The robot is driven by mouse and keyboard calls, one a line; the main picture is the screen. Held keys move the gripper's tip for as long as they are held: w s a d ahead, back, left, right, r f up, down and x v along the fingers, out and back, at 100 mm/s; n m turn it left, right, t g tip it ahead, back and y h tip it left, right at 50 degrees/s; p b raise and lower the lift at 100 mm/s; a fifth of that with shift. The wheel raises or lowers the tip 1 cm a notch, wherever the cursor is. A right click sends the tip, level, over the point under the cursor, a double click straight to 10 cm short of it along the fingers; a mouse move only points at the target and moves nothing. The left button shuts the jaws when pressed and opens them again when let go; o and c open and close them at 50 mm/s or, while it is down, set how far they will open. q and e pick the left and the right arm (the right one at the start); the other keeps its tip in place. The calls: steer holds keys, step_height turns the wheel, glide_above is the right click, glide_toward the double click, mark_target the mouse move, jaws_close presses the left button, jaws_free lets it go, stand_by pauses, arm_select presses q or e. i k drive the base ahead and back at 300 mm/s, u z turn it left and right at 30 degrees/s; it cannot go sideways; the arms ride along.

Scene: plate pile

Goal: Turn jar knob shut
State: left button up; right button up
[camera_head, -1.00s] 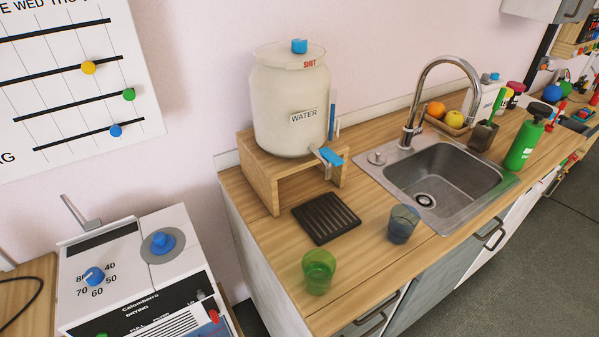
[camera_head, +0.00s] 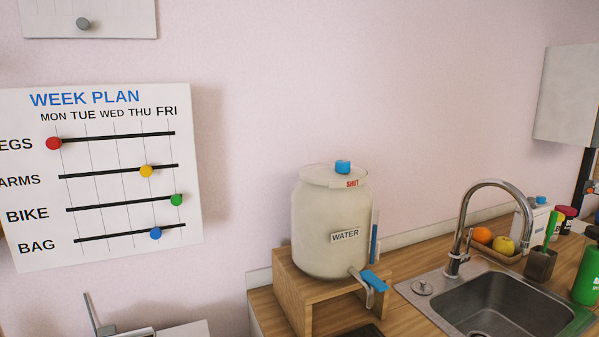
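The cream water jar (camera_head: 328,225) stands upright on a wooden stand (camera_head: 295,300) at the left end of the counter. Its blue knob (camera_head: 343,167) sits on top of the lid, beside a red "SHUT" label (camera_head: 352,183). A tap with a blue lever (camera_head: 374,281) juts from the jar's lower front right. A "WATER" label (camera_head: 345,235) is on its front. Neither of my grippers shows in the view.
A sink (camera_head: 495,305) with a curved faucet (camera_head: 467,225) is right of the jar. A fruit tray (camera_head: 503,254), a dark cup (camera_head: 540,264) and a green bottle (camera_head: 586,276) stand behind and beside it. A week plan board (camera_head: 105,215) hangs on the left wall.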

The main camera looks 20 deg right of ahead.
mark_target(342, 166)
steer(key=u, duration=2.15)
steer(key=k, duration=0.85)
steer(key=z, duration=1.4)
